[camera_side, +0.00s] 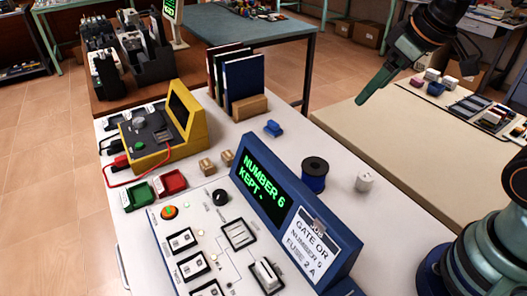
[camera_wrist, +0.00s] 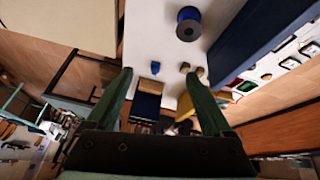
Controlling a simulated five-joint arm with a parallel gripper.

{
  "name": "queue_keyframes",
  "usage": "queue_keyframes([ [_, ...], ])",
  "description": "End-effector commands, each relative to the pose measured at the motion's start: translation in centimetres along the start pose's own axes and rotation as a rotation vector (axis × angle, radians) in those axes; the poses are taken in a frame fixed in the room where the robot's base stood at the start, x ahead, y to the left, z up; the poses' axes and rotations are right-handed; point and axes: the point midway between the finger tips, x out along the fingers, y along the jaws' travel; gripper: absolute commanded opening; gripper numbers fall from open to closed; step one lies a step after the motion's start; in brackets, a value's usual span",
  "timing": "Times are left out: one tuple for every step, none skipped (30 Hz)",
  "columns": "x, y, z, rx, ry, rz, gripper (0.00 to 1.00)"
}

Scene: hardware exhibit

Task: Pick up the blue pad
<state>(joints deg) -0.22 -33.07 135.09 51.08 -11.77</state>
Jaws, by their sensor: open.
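The blue pad (camera_side: 273,128) is a small blue block lying on the white bench, just in front of the upright binders. In the wrist view the blue pad (camera_wrist: 155,67) shows small and distant, between my two green fingertips in the picture. My gripper (camera_side: 412,78) is raised at the upper right of the side view, well to the right of the pad and apart from it. In the wrist view my gripper (camera_wrist: 158,72) has its fingers spread wide with nothing between them.
A blue spool (camera_side: 314,174) and a white roll (camera_side: 365,181) stand right of the pad. Behind it are binders (camera_side: 243,82) and a wooden block (camera_side: 249,107). A blue-framed display panel (camera_side: 345,245) rises in front. White bench surface around the pad is clear.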

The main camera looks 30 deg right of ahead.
Motion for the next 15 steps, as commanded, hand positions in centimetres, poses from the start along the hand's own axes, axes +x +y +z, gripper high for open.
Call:
queue_keyframes([
  [0.5,0.2,-1.4,-0.076,-0.015,-0.005,0.85],
  [0.8,0.3,-2.2,-0.125,-0.02,-0.007,0.85],
  [1.2,0.5,-3.2,-0.191,-0.026,-0.01,0.85],
  [1.6,0.7,-4.0,-0.24,-0.03,-0.013,0.85],
  [2.0,0.8,-4.8,-0.289,-0.034,-0.015,0.85],
  [2.6,0.9,-5.9,-0.355,-0.04,-0.019,0.85],
  [3.1,1.1,-6.6,-0.405,-0.044,-0.023,0.85],
  [3.6,1.1,-7.3,-0.453,-0.048,-0.026,0.85],
  [4.4,1.3,-8.3,-0.518,-0.053,-0.031,0.85],
  [5.0,1.4,-8.9,-0.568,-0.058,-0.036,0.85],
  [5.7,1.5,-9.6,-0.617,-0.062,-0.04,0.85],
  [6.6,1.6,-10.5,-0.682,-0.067,-0.047,0.85],
  [7.3,1.7,-11.1,-0.732,-0.07,-0.051,0.85],
  [8.1,1.7,-11.7,-0.781,-0.073,-0.056,0.85],
  [9.2,1.8,-12.4,-0.846,-0.077,-0.063,0.85],
])
